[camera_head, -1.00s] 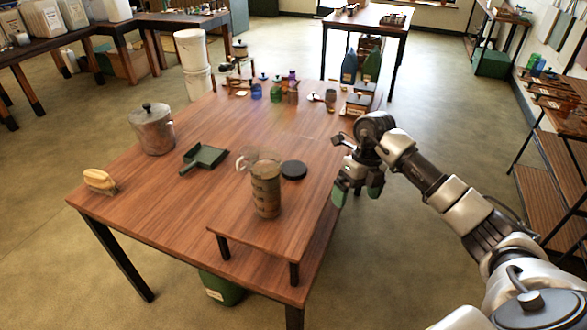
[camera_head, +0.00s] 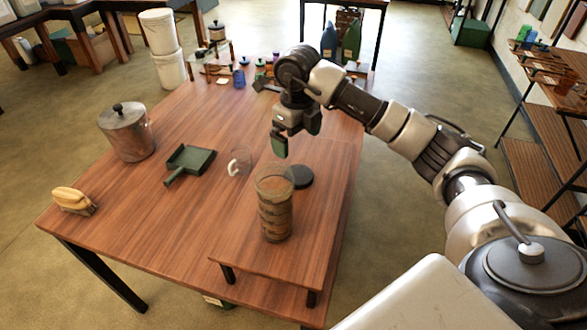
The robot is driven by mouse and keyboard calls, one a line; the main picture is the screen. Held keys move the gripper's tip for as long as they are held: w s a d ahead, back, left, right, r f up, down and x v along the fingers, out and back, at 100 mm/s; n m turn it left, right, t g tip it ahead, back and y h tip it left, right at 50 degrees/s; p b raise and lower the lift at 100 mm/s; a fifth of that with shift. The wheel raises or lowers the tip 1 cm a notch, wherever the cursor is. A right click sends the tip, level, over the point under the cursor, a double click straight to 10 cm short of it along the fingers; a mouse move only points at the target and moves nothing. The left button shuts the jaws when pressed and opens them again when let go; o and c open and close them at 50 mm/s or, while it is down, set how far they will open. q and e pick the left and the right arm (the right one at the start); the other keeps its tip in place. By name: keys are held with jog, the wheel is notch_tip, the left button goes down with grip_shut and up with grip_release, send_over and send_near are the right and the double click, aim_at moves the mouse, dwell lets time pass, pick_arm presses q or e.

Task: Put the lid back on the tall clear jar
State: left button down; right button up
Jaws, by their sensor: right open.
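The tall clear jar (camera_head: 276,210) stands upright on a low raised wooden board at the front right of the table. It has dark bands or contents and its top is uncovered. A flat dark round lid (camera_head: 299,177) lies on the board just behind and to the right of the jar. My right gripper (camera_head: 296,142) hangs above the table behind the lid, fingers pointing down with green tips. It is open and empty, apart from both lid and jar. My left gripper does not show.
A clear mug (camera_head: 239,163) stands left of the jar. A green dustpan (camera_head: 190,164), a metal pot with lid (camera_head: 127,132) and a brush (camera_head: 73,200) are further left. Several small jars and bottles stand at the table's back. The table's middle is mostly clear.

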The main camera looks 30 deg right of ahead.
jog(key=p, duration=0.1)
send_over(297, 173)
jog(key=f, duration=0.5)
jog(key=shift+s+a, duration=0.15)
jog(key=shift+s, duration=0.05)
jog(key=shift+f, duration=0.3)
jog(key=shift+f+p, duration=0.3)
jog(key=shift+f, duration=0.1)
notch_tip(297, 173, down, 4)
jog(key=shift+w+r+p, duration=0.1)
jog(key=shift+r+p, duration=0.1)
jog(key=shift+p, duration=0.5)
jog(key=shift+f, duration=0.45)
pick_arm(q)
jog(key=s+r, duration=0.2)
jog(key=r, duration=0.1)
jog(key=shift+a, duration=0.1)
